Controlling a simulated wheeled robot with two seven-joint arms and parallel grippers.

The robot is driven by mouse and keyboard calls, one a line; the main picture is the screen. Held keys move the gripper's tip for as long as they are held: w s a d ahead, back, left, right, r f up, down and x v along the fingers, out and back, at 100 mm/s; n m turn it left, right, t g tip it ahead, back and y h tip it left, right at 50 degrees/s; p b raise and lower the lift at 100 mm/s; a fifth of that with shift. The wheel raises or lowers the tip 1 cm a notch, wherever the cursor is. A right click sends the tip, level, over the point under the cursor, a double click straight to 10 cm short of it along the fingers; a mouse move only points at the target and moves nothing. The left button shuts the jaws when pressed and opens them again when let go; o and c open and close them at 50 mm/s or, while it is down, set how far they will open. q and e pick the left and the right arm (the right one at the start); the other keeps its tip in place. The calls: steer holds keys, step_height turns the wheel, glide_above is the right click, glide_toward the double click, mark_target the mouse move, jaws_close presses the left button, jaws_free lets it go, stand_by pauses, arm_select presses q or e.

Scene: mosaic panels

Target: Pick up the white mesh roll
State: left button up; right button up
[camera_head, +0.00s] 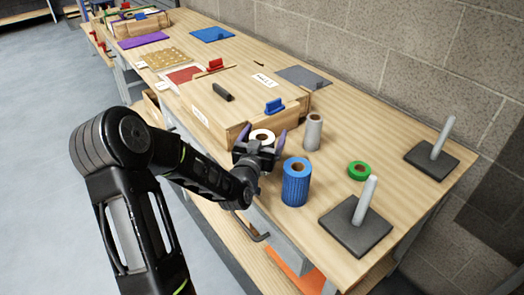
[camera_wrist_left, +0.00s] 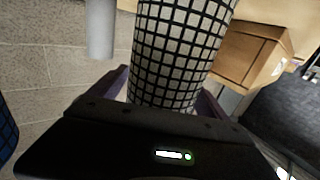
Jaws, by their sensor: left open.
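The white mesh roll (camera_head: 262,134) stands on the workbench by the wooden box, its top ring showing and most of its side hidden behind my left gripper. In the left wrist view the white mesh roll (camera_wrist_left: 182,50), with its black grid, stands between the purple fingers. My left gripper (camera_head: 261,141) is open, with one finger on each side of the roll. I cannot tell whether the fingers touch it. My right gripper is not in view.
A blue mesh roll (camera_head: 296,183) stands close to the right of my left gripper, and a grey roll (camera_head: 313,132) stands behind. A green tape ring (camera_head: 359,170) and two post stands (camera_head: 356,227) are farther right. The wooden box (camera_head: 207,115) is just left.

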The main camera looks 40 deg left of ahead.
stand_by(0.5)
arm_select(q)
steer(key=c, duration=1.8)
